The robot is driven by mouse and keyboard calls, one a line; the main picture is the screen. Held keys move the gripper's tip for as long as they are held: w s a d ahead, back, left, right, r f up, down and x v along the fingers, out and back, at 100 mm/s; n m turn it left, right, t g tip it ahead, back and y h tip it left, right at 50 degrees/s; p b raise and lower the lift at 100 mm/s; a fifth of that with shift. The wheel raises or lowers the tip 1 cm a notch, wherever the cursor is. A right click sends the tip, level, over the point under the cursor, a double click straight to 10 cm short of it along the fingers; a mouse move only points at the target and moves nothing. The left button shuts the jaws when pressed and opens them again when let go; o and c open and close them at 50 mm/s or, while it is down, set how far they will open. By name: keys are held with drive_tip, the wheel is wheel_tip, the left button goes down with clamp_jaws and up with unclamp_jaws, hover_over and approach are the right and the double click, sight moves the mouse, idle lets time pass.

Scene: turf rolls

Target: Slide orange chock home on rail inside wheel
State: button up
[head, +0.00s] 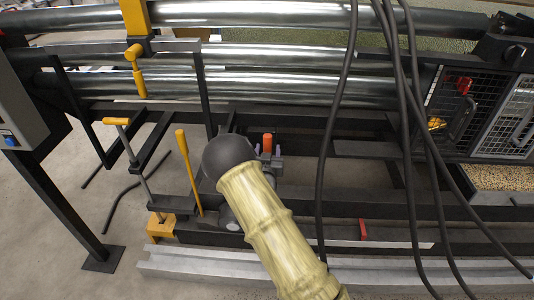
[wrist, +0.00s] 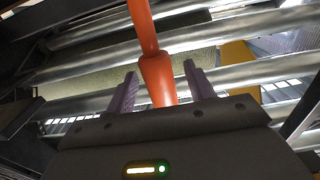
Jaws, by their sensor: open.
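My gripper (head: 268,152) is open, its two purple fingers on either side of an upright orange post (head: 267,141). In the wrist view the post (wrist: 158,78) rises between the fingers, with a thicker lower part and a thinner stem; I cannot tell whether the fingers touch it. Whether this post belongs to the orange chock cannot be told; its lower end is hidden. A yellow-orange block (head: 161,226) sits at lower left, near the end of a grey rail (head: 200,266). My arm covers part of the rail, and no wheel is clearly identifiable.
A yellow lever (head: 188,172) and a yellow T-handle (head: 116,121) stand left of my arm. Long metal rollers (head: 270,87) cross behind. Black cables (head: 404,130) hang at right. A red piece (head: 362,229) is on the dark frame. Floor is open at lower left.

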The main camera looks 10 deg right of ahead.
drive_tip(key=s+a+p, duration=0.2)
drive_tip(key=s+a, duration=0.1)
drive_tip(key=s, duration=1.4)
drive_tip(key=shift+a+r, duration=0.15)
drive_tip(key=shift+a, duration=0.05)
drive_tip(key=s+d+r+n+g+y, duration=0.1)
drive_tip(key=s+d+r+g+y, duration=0.1)
drive_tip(key=s+d+r+g, duration=0.45)
drive_tip(key=s+d+r+n+g+y, duration=0.1)
drive_tip(key=s+d+r+g, duration=0.15)
drive_tip(key=s+g, duration=0.8)
wheel_tip(320, 180, up, 34)
drive_tip(key=s+t+p, duration=0.2)
drive_tip(key=p, duration=3.1)
drive_tip(key=shift+s+a+f, duration=0.15)
drive_tip(key=shift+f, duration=0.1)
